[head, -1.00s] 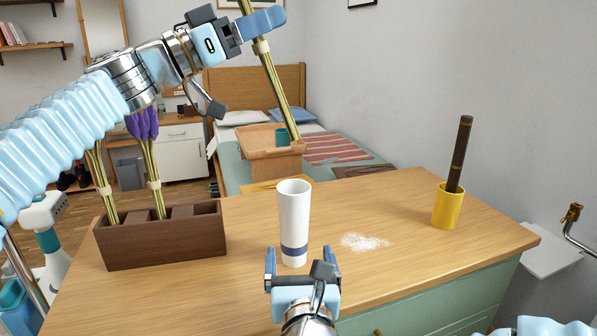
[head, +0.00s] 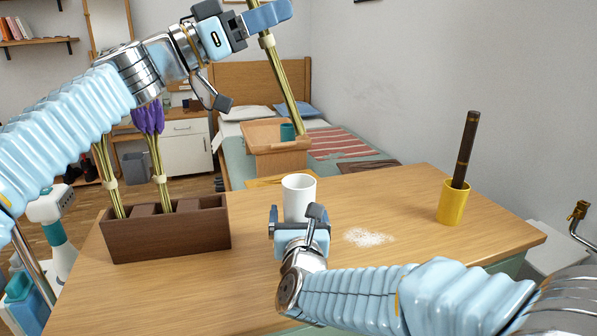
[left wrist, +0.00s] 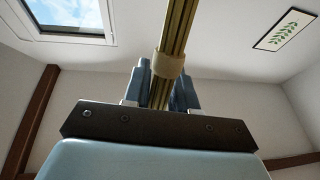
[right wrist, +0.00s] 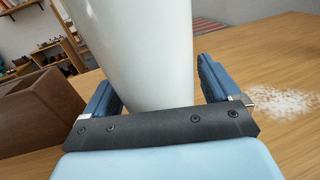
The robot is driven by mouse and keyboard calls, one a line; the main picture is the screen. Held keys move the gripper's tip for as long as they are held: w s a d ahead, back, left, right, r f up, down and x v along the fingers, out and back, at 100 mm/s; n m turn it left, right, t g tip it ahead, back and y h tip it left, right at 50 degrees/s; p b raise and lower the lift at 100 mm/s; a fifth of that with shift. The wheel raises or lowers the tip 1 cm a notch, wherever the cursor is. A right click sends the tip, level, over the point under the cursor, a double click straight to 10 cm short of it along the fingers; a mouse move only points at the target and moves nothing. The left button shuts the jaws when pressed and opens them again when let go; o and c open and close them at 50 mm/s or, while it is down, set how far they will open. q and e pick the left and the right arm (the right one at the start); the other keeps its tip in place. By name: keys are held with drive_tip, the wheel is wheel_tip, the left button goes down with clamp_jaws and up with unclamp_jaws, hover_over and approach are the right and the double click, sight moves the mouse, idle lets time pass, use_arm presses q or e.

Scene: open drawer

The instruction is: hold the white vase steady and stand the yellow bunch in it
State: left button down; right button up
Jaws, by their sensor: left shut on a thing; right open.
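The white vase (head: 298,196) stands upright on the wooden counter, its lower part hidden behind my right gripper (head: 299,222). In the right wrist view the vase (right wrist: 145,50) is between the two open fingers (right wrist: 160,90), with a gap at the right finger. My left gripper (head: 268,20) is raised high and shut on the stems of a bunch (head: 284,80), which hangs slightly tilted above and behind the vase. The left wrist view shows the stems (left wrist: 178,30) and their tie between the fingers (left wrist: 162,85). The flower heads are out of view, so their colour cannot be seen.
A dark wooden box (head: 165,232) at the left holds a purple bunch (head: 150,120) and another set of stems. A yellow cup (head: 453,203) with a dark stick stands at the right. White powder (head: 368,237) lies right of the vase. A bed is behind.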

drive_tip(key=c, duration=1.3)
use_arm(q)
wheel_tip(320, 180, down, 13)
idle(0.9)
drive_tip(key=c, duration=0.8)
unclamp_jaws()
drive_tip(key=v, duration=1.2)
use_arm(e)
drive_tip(key=o, duration=1.4)
drive_tip(key=shift+c, duration=0.2)
